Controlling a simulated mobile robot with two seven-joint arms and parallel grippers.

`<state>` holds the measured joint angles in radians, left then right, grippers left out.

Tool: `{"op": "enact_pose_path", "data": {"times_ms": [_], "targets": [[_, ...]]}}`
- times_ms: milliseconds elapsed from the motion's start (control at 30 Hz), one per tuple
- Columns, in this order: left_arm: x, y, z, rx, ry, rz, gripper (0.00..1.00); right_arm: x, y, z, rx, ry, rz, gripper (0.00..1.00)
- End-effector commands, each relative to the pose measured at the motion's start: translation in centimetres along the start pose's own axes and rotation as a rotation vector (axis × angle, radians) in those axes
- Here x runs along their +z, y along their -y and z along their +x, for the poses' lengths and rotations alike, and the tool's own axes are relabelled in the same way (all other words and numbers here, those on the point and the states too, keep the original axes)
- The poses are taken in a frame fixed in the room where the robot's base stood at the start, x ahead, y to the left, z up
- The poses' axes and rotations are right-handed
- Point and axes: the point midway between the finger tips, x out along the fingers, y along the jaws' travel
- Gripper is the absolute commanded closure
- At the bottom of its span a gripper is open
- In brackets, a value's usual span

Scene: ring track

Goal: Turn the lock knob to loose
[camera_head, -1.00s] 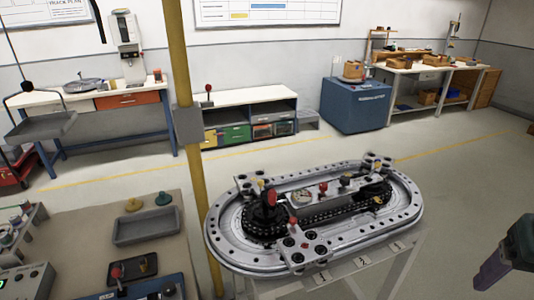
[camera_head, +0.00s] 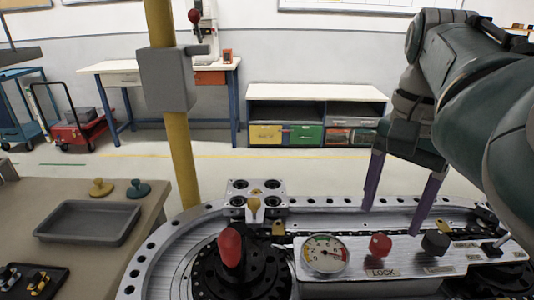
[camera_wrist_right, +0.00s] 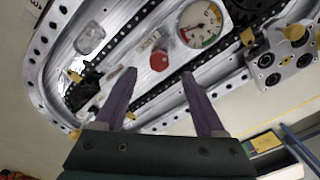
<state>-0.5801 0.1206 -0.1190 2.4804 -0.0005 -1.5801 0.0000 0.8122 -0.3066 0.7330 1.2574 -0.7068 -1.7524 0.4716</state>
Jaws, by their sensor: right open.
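The red lock knob (camera_head: 380,245) sits on a silver panel (camera_head: 450,262) above a LOCK label, right of a round gauge (camera_head: 325,255). Which way the knob is turned is too small to tell. My right gripper (camera_head: 390,220) is open and empty, its two purple fingers pointing down near the knob. In the right wrist view the red knob (camera_wrist_right: 158,61) shows just beyond and between the fingertips of the right gripper (camera_wrist_right: 158,74), and the gauge (camera_wrist_right: 202,23) shows at upper right. No contact with the knob shows. My left gripper is not in view.
A black knob (camera_head: 435,243) stands right of the lock knob. A tall red-topped handle (camera_head: 231,248) rises at the left of the silver ring track (camera_head: 150,255). A yellow post (camera_head: 182,150) and a bench with a grey tray (camera_head: 50,222) are at left.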

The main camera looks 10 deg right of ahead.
Motion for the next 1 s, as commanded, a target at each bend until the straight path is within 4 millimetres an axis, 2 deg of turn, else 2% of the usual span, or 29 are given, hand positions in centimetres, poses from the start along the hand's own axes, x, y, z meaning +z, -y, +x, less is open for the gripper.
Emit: {"op": "enact_pose_path", "data": {"times_ms": [100,300,500,733,1000], "targets": [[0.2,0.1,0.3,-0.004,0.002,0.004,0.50,0.0,-0.1,2.6,0.003,0.002,-0.001,0.28],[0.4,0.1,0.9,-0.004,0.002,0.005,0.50,0.0,-0.1,5.9,0.002,0.001,0.000,0.28],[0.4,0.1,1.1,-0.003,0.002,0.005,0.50,-0.1,-0.1,7.1,-0.001,-0.002,0.000,0.28],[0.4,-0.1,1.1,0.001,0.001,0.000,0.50,-0.1,-0.1,7.1,-0.001,-0.002,0.000,0.28],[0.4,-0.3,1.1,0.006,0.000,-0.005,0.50,-0.1,-0.1,7.1,-0.001,-0.002,0.000,0.57]]}}
